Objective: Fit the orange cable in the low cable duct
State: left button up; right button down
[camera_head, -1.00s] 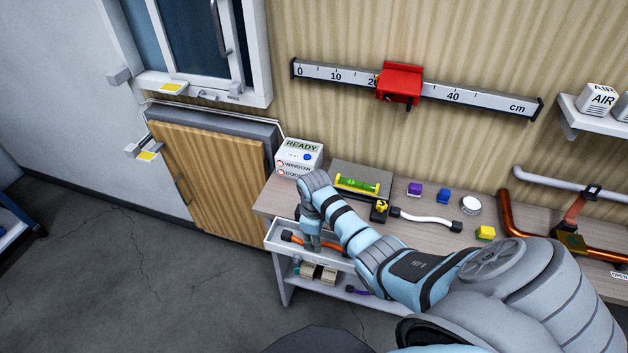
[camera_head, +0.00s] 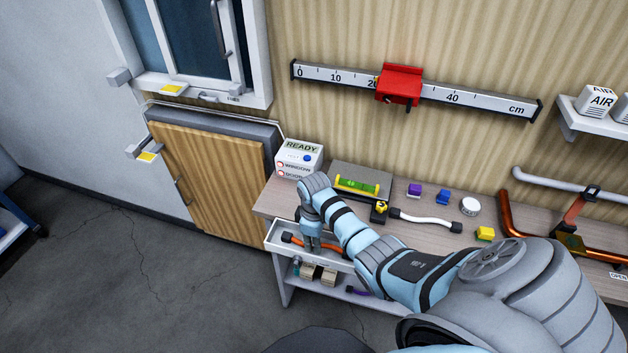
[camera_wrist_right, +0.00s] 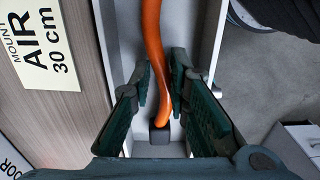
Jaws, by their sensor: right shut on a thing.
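The orange cable (camera_head: 330,248) lies along the white, low cable duct (camera_head: 269,244) at the front of the bench. My right gripper (camera_head: 311,248) reaches down to it from above. In the right wrist view, the cable (camera_wrist_right: 153,50) runs between the dark green fingers of the right gripper (camera_wrist_right: 154,88), which is shut on it close to its dark end plug (camera_wrist_right: 160,134). The duct's white wall (camera_wrist_right: 207,35) shows beside it. I cannot tell whether the cable touches the duct floor along its whole length. My left gripper is not in view.
On the bench stand a white READY box (camera_head: 299,158), a yellow-green level (camera_head: 357,187), a white cable (camera_head: 428,218) and small coloured blocks. A copper pipe (camera_head: 517,220) is at the right. A lower shelf under the duct holds small items, including beige blocks (camera_head: 318,274).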

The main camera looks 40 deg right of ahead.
jog(key=shift+f, duration=0.4)
dwell(0.4)
jog(key=c, duration=1.2)
grip_release()
jog(key=shift+o, duration=0.2)
jog(key=shift+w+r+p, duration=0.1)
jog(key=shift+r+p, duration=0.35)
jog(key=shift+r, duration=0.35)
jog(key=shift+o, duration=0.8)
jog(key=shift+r+p, duration=0.3)
jog(key=shift+r, duration=2.45)
